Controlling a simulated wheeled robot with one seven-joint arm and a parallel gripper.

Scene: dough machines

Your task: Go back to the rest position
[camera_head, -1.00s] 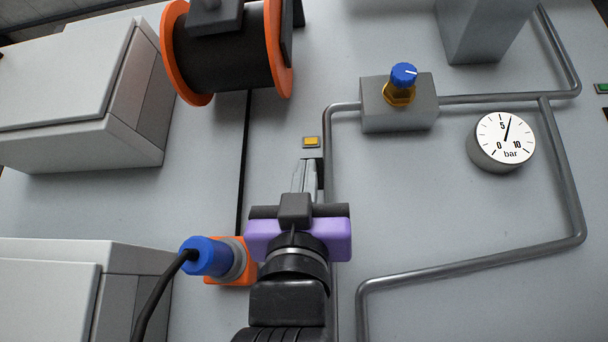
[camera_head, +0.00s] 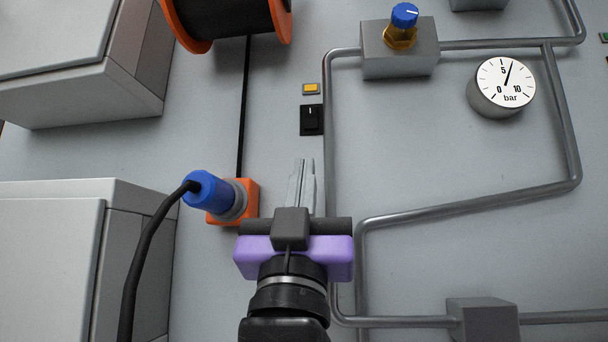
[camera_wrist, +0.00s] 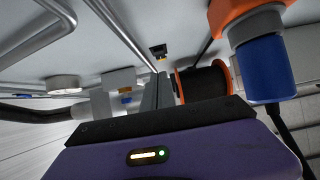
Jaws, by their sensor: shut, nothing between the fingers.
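My gripper (camera_head: 302,187) is in the lower middle of the head view, with a purple and black body and thin grey fingers pointing up the picture. The fingers are together with nothing between them. It stands in front of the grey panel (camera_head: 280,145), apart from the black rocker switch (camera_head: 311,120) above it. A lit yellow indicator (camera_head: 311,89) sits just above that switch. In the wrist view the purple gripper body fills the bottom, and the fingers (camera_wrist: 165,88) stick up from it.
A blue plug (camera_head: 208,190) sits in an orange socket (camera_head: 246,200) left of my gripper, its black cable hanging down. Grey pipes (camera_head: 330,200) run close on the right. A pressure gauge (camera_head: 505,82), blue-knobbed valve (camera_head: 404,16), cable reel (camera_head: 225,15) and grey cabinets (camera_head: 50,260) surround it.

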